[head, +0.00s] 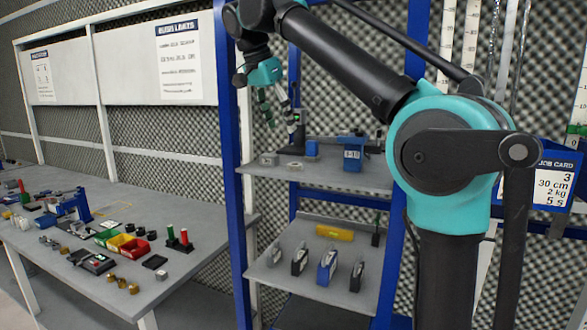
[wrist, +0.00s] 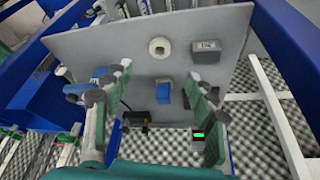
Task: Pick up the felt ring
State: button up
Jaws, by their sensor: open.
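The felt ring is a pale, thick ring with a dark hole. It lies flat on the grey upper shelf (head: 330,176), and I see the felt ring (head: 295,165) in the head view near the shelf's front edge. In the wrist view the felt ring (wrist: 160,48) is at the upper middle, beyond the fingertips and fully visible. My gripper (head: 284,124) hangs above the shelf's left part, higher than the ring and apart from it. In the wrist view my gripper (wrist: 159,74) is open, with nothing between its fingers.
A grey block (wrist: 206,50) lies beside the ring. A blue box (wrist: 163,92) and a blue cylinder (wrist: 104,77) are also on the shelf, as is a labelled blue bin (head: 352,157). Blue posts (head: 234,200) flank the shelf. A cluttered workbench (head: 170,285) stands at left.

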aim_at(293, 170)
jog(key=x, duration=1.1)
jog(key=shift+w+d+f, duration=0.2)
jog(key=shift+w+f, duration=0.05)
jog(key=c, duration=0.9)
